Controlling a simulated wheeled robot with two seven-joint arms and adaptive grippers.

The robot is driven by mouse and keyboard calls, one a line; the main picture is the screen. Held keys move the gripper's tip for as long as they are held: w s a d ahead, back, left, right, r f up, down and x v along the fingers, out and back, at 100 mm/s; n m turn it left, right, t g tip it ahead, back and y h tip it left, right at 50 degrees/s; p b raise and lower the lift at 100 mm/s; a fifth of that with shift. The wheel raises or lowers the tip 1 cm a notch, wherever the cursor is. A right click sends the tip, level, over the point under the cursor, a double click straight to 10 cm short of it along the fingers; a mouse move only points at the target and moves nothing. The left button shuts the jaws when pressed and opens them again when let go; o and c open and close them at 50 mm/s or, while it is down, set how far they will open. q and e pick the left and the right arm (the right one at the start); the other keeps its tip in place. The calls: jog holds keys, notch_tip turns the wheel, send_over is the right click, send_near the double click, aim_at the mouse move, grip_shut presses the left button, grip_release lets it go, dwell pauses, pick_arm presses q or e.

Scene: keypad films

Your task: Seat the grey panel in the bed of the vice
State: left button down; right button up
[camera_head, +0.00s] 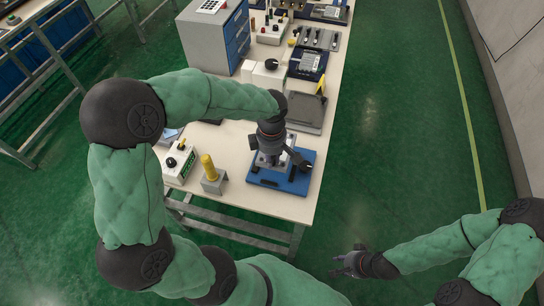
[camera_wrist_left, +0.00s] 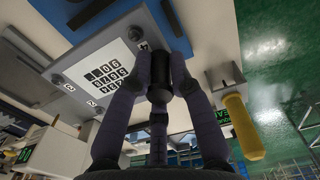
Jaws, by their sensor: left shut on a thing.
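The grey panel (camera_wrist_left: 75,65) shows in the left wrist view, with a white keypad film and small numbered marks near its corners. My left gripper (camera_wrist_left: 158,85) is shut on a black upright grip that appears to belong to the panel. In the head view my left gripper (camera_head: 269,158) points down over the blue vice (camera_head: 293,182) at the bench's near end. The gripper hides much of the panel and the bed, so I cannot tell whether the panel touches the bed. My right gripper (camera_head: 350,263) looks open and empty, off the bench at lower right.
A yellow-handled grey block (camera_head: 211,182) stands left of the vice, beside a box with a knob (camera_head: 179,163). A blue drawer cabinet (camera_head: 236,38) and several instruments crowd the bench behind. The bench top right of the vice is narrow; the floor beyond is clear.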

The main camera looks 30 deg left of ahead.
pick_arm(q)
jog(key=shift+w, duration=0.2)
jog(key=shift+s, duration=0.15)
jog(key=shift+f, duration=0.1)
jog(key=shift+f+b, duration=2.5)
jog(key=shift+f, duration=0.3)
jog(key=shift+f+b, duration=1.25)
dwell(0.3)
jog(key=c, duration=1.1)
grip_release()
